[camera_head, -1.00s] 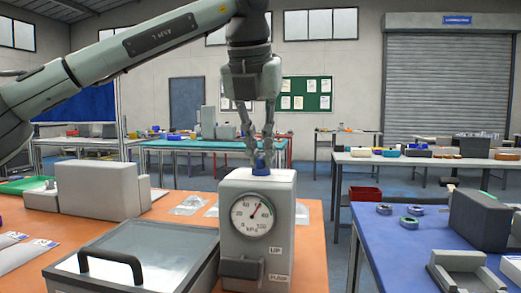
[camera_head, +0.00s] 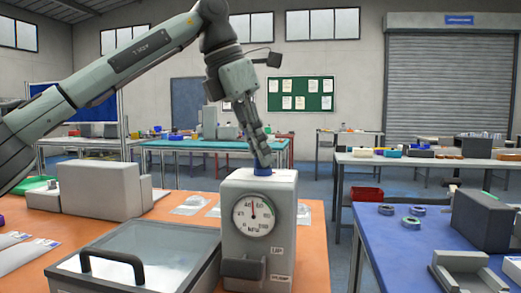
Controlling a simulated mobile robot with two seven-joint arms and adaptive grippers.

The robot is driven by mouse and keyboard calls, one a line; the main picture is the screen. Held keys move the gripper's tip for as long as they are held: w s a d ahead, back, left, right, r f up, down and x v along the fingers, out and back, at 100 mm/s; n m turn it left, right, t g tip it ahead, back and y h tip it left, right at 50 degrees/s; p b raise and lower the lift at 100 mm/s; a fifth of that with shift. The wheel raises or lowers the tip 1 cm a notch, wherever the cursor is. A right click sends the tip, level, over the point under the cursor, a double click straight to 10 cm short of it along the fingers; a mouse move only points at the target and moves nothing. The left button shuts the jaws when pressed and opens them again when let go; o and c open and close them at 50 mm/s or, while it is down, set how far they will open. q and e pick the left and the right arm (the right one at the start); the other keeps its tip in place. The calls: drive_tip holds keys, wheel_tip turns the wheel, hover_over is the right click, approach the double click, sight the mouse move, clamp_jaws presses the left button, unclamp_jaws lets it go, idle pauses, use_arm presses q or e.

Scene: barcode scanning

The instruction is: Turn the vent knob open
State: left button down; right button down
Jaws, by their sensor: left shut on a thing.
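The vent knob (camera_head: 262,171) is small and blue, on top of a pale grey box-shaped unit (camera_head: 232,195) on the orange table. A round dial gauge (camera_head: 255,215) is on the unit's front, its needle pointing nearly straight up. My left gripper (camera_head: 263,163) comes down from above, tilted, and is shut on the vent knob. The fingers hide part of the knob. My right gripper does not show.
A lidded grey box (camera_head: 150,255) with a black handle stands left of the unit. A larger grey block (camera_head: 100,188) stands behind it. Clear packets (camera_head: 190,203) lie on the orange table (camera_head: 312,245). A blue table (camera_head: 385,245) is at the right.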

use_arm(q)
drive_tip(key=m+g, duration=0.1)
drive_tip(key=m, duration=0.2)
drive_tip(key=shift+w+m, duration=0.1)
drive_tip(key=shift+m, duration=0.2)
drive_tip(key=shift+w+r+m+g, duration=0.1)
drive_tip(key=shift+m+g, duration=0.8)
drive_tip(key=shift+m, duration=1)
drive_tip(key=c, duration=1.6)
unclamp_jaws()
drive_tip(key=v, duration=0.5)
drive_tip(key=shift+a+r, duration=0.1)
drive_tip(key=shift+a, duration=0.05)
drive_tip(key=shift+r, duration=0.1)
drive_tip(key=shift+v, duration=1)
